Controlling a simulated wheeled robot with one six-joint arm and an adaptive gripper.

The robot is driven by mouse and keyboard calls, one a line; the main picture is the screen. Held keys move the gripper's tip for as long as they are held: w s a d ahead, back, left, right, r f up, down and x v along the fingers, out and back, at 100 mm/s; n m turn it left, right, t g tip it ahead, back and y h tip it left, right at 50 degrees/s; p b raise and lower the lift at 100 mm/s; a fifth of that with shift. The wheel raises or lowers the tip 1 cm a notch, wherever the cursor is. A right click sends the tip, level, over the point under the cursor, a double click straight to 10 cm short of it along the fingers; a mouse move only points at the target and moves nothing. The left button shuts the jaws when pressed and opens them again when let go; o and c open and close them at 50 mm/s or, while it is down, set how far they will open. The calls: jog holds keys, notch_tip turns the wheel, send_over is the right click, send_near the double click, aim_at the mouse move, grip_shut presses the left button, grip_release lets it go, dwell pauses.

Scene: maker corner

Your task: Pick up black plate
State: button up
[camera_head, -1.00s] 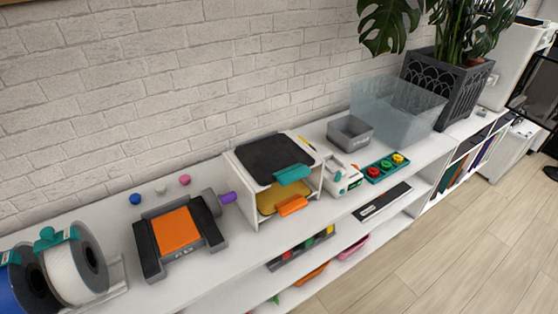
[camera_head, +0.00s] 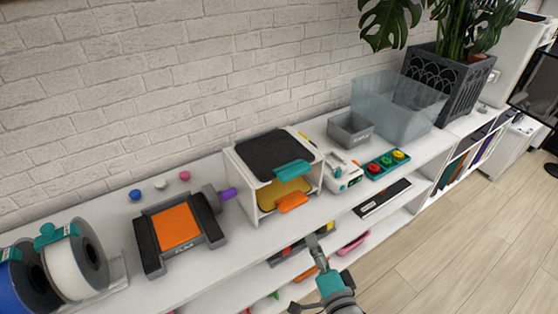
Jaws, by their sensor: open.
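A black plate (camera_head: 272,155) with a teal handle (camera_head: 293,169) lies flat on top of a small white rack (camera_head: 256,199) on the shelf. A yellow plate (camera_head: 284,191) with an orange handle (camera_head: 292,202) sits in the rack below it. My gripper (camera_head: 313,240) has its fingers up at the front of the shelf, below and to the right of the rack. It is open and apart from the black plate, and nothing shows between its fingers.
A printer-like device with an orange bed (camera_head: 178,228) and filament spools (camera_head: 78,266) stand left. A white device (camera_head: 341,172), a teal tray (camera_head: 386,163), a grey bin (camera_head: 350,131) and a clear bin (camera_head: 393,105) stand right. Open floor (camera_head: 450,240) lies in front.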

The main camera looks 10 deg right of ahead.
aim_at(294, 177)
jog(key=w+r+m, duration=0.1)
jog(key=w+r, duration=0.1)
jog(key=w, duration=0.4)
jog(key=w+r+m, duration=0.1)
jog(key=w+r, duration=0.2)
jog(key=w, duration=0.4)
jog(key=w+r+m, duration=0.2)
jog(key=w, duration=0.5)
jog(key=shift+w+a+r+t, duration=0.15)
jog(key=shift+w+a+t, duration=0.15)
jog(key=shift+t, duration=0.1)
jog(key=shift+c, duration=0.3)
grip_shut()
